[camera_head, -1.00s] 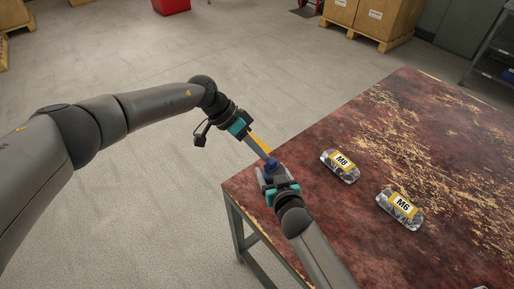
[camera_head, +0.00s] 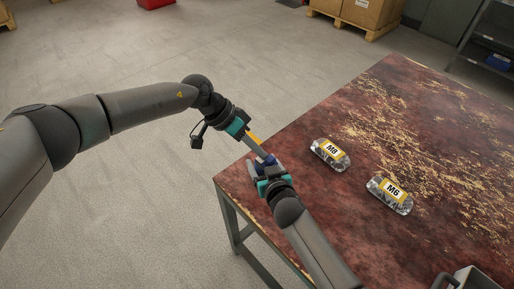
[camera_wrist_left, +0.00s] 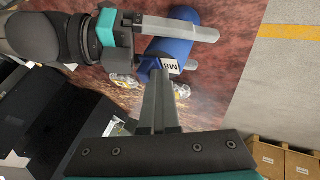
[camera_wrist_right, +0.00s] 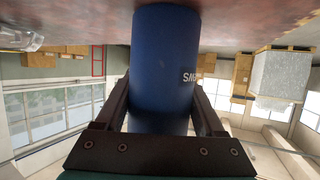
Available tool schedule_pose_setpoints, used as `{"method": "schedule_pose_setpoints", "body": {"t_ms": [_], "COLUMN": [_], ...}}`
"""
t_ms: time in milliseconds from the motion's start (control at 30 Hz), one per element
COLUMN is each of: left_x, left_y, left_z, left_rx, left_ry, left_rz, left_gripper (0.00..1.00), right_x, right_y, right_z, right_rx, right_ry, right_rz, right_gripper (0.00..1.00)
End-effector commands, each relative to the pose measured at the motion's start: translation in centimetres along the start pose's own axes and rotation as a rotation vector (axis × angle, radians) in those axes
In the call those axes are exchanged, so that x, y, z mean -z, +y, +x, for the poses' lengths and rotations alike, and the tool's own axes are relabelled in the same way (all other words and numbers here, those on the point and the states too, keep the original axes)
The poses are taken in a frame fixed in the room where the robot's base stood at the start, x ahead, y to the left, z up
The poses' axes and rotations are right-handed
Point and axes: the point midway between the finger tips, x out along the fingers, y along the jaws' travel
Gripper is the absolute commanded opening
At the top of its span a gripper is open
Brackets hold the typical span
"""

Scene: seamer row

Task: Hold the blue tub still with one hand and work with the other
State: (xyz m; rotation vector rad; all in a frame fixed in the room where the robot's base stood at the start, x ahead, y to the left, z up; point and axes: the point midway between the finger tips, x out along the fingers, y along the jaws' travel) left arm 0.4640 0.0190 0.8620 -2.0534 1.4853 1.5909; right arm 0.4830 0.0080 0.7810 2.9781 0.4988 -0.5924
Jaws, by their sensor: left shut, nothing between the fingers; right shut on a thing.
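The blue tub (camera_head: 268,159) stands near the left corner of the table and is partly hidden by my grippers in the head view. My right gripper (camera_head: 263,171) is shut around its side; the right wrist view shows the blue wall (camera_wrist_right: 162,65) between both fingers. My left gripper (camera_head: 261,154) comes in from above, its fingers together and empty. In the left wrist view the left fingertips (camera_wrist_left: 159,75) are close to the tub (camera_wrist_left: 176,45), which bears a white M8 label; I cannot tell whether they touch.
A clear bag labelled M8 (camera_head: 331,154) and one labelled M6 (camera_head: 390,195) lie on the worn red table (camera_head: 330,215), right of the tub. A grey object (camera_head: 466,279) shows at the lower right edge.

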Motion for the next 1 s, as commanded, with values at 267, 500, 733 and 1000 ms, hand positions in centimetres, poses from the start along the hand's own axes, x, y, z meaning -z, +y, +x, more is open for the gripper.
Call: {"method": "schedule_pose_setpoints", "body": {"t_ms": [267,500,733,1000], "left_x": [0.0,0.1,0.0,0.1], "left_y": [-0.4,-3.1,-3.7,-3.6], "left_z": [-0.2,-1.6,-6.8,-11.0], "left_rx": [-0.006,0.0,0.003,0.001], "left_ry": [-0.004,0.0,0.002,0.002], "left_rz": [0.0,-0.002,0.001,0.0], "left_gripper": [0.0,0.0,0.0,0.0], "right_x": [-0.1,-0.1,-0.1,-0.1], "right_y": [0.0,0.0,0.0,0.0], "right_z": [0.0,0.0,0.0,0.0], "right_rx": [0.0,0.0,0.0,0.0], "right_ry": [-0.002,-0.002,-0.002,-0.002], "right_rz": [-0.001,0.0,0.0,0.0], "right_gripper": [0.07,0.07,0.07,0.07]}}
